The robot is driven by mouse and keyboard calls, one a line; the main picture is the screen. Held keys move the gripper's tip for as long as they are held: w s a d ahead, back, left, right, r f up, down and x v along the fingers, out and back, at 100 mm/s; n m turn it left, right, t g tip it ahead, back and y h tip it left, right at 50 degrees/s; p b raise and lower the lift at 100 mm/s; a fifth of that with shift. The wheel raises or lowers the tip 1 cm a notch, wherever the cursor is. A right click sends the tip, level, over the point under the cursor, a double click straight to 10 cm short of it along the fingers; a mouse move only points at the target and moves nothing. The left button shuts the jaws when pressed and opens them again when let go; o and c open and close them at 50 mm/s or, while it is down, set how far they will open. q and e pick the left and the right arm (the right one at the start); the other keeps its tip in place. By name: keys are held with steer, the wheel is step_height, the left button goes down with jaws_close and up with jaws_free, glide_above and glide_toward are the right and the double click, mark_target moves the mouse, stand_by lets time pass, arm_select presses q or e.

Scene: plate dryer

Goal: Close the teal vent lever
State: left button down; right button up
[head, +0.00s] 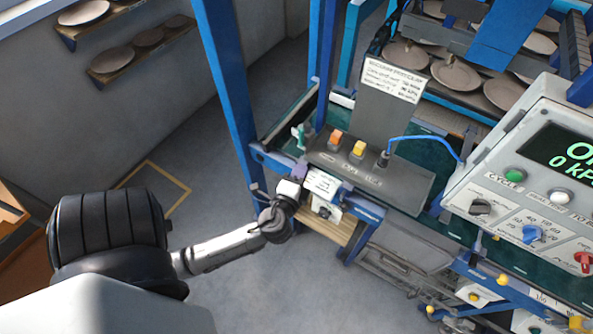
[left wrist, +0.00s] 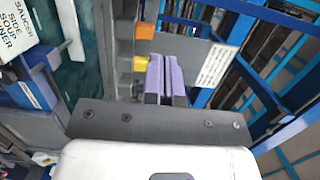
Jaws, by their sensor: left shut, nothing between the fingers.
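A small teal upright piece (head: 302,133), which looks like the vent lever, stands at the left end of the dark grey switch panel (head: 400,182) in the head view. Its exact setting is too small to tell. My left gripper (head: 300,170) is just in front of it, at the machine's near left corner, and a gap seems to show between them. In the left wrist view the purple fingers (left wrist: 165,78) are shut together with nothing between them. I cannot make out the teal lever in that view. My right gripper is not in view.
An orange knob (head: 336,137) and a yellow knob (head: 358,148) stand on the panel, right of the lever. A blue post (head: 226,85) rises at the left. A control box (head: 530,180) with a display stands at the right. Open floor (head: 225,135) lies left of the machine.

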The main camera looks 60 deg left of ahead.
mark_target(303, 144)
arm_select(q)
steer(key=shift+w+a+p, duration=0.3)
steer(key=shift+w+a, duration=0.5)
steer(key=shift+a, duration=0.6)
steer(key=shift+w+a+p, duration=0.3)
steer(key=shift+w+a, duration=0.55)
steer(key=shift+a, duration=0.6)
steer(key=shift+w+a+p, duration=0.3)
steer(key=shift+w+a, duration=0.5)
steer(key=shift+a, duration=0.6)
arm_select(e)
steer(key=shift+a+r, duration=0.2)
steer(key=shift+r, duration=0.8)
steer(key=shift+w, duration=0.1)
